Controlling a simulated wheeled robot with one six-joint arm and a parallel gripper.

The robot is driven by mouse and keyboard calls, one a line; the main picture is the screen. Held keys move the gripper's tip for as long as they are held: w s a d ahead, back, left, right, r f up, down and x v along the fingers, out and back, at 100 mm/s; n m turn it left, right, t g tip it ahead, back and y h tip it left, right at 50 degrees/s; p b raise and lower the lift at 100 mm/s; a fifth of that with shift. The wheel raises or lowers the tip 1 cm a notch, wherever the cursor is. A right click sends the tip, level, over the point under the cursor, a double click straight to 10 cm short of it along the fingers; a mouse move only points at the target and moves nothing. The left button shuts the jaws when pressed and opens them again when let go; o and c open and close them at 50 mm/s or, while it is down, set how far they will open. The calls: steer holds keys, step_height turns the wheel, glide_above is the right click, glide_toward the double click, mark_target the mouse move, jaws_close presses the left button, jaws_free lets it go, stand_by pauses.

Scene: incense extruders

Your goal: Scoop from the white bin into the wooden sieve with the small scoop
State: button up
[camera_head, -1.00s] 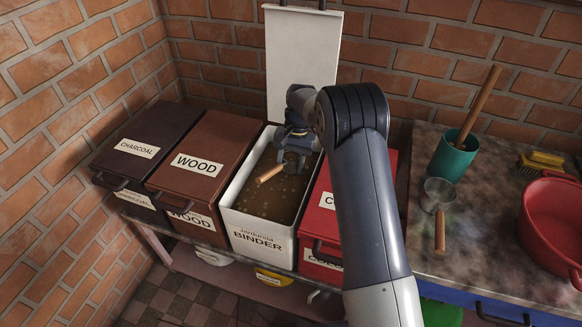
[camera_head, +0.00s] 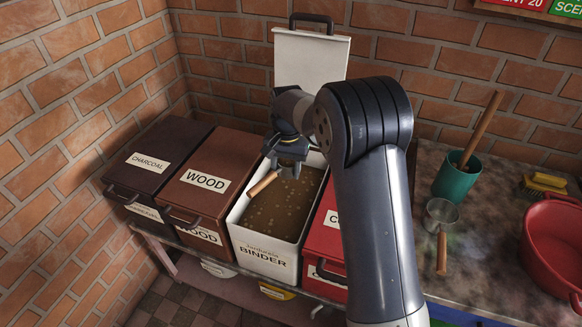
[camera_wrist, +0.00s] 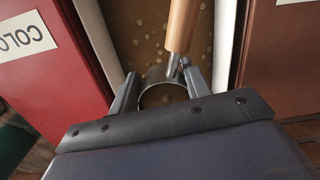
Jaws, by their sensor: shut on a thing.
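The white bin (camera_head: 285,248), labelled BINDER, stands open with brown, speckled contents (camera_head: 280,205). My gripper (camera_head: 289,170) is over its back part, shut on the small scoop. The scoop's wooden handle (camera_head: 263,184) points toward the bin's left rim. In the wrist view, my gripper (camera_wrist: 160,92) has its two fingers either side of the scoop's round metal cup (camera_wrist: 162,96), with the handle (camera_wrist: 182,25) running up the picture. Whether the cup holds anything is unclear. I see no wooden sieve in either view.
The bin's raised lid (camera_head: 310,85) stands behind it. Closed bins flank it: brown WOOD (camera_head: 215,160), dark CHARCOAL (camera_head: 165,140) and red (camera_head: 323,240). On the right table are a metal scoop (camera_head: 440,212), green cup (camera_head: 456,178), brush (camera_head: 545,184) and red basin (camera_head: 560,240).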

mark_target(270, 181)
steer(key=shift+s+a+r+p, duration=0.2)
steer(key=shift+s+a+r, duration=0.45)
steer(key=shift+s, duration=0.25)
steer(key=shift+s+a+r+p, duration=0.15)
steer(key=shift+s+a+r, duration=0.45)
steer(key=shift+s+a, duration=0.25)
steer(key=shift+s+a+r+p, duration=0.2)
steer(key=shift+s+a+r, duration=0.45)
steer(key=shift+s, duration=0.25)
steer(key=shift+s, duration=0.15)
